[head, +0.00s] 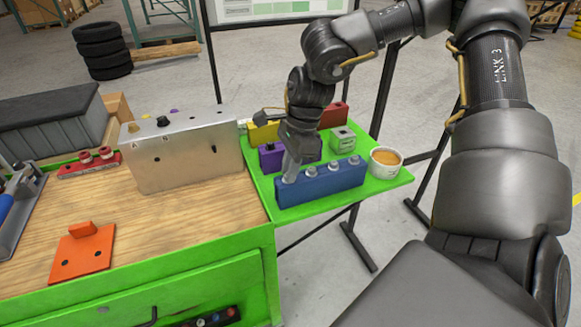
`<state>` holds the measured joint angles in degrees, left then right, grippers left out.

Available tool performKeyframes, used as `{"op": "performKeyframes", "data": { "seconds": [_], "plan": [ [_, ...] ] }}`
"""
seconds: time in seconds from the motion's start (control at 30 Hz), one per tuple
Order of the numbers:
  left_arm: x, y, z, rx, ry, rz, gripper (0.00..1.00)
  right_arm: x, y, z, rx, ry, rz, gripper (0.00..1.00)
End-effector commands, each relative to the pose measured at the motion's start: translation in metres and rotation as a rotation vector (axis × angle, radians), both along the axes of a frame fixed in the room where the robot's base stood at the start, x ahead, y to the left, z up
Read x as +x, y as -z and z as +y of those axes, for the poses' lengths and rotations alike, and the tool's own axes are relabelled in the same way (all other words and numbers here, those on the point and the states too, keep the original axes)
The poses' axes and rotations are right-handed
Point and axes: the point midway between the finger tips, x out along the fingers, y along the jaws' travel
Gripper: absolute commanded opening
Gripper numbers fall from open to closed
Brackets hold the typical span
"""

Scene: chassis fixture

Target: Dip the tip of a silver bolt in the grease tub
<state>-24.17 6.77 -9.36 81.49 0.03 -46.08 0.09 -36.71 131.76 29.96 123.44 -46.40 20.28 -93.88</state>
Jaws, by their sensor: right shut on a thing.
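A blue block (322,188) sits on the green side shelf, with a row of silver bolts (336,166) standing in its top. My right gripper (290,175) points down at the left end of this block. It is shut on a silver bolt there, mostly hidden between the fingers; I cannot tell whether the bolt is still seated in the block. The grease tub (386,168), a white round cup with tan grease, stands to the right of the block at the shelf's right edge, apart from the gripper. My left gripper is not in view.
Purple (270,158), yellow (262,133) and red (334,115) blocks and a grey-green box (343,140) stand behind the blue block. A metal chassis plate (185,155) stands on the wooden bench, with an orange bracket (82,255) in front. Bare wood lies between.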

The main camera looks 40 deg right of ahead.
Motion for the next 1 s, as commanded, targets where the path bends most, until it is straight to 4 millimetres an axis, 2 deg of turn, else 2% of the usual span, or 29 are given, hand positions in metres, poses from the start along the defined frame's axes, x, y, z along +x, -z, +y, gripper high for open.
{"op": "performKeyframes", "data": {
  "seconds": [0.17, 0.8, 1.0],
  "plan": [
    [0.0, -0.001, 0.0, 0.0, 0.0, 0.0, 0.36, 0.0, -0.002, 0.0, 0.0, 0.0, -0.001, 0.0],
    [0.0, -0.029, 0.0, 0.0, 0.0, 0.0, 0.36, 0.001, -0.057, 0.0, -0.001, 0.0, -0.002, 0.0],
    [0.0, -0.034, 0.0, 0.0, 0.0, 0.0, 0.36, 0.0, -0.069, 0.0, 0.0, 0.0, -0.001, 0.0]
  ]
}}
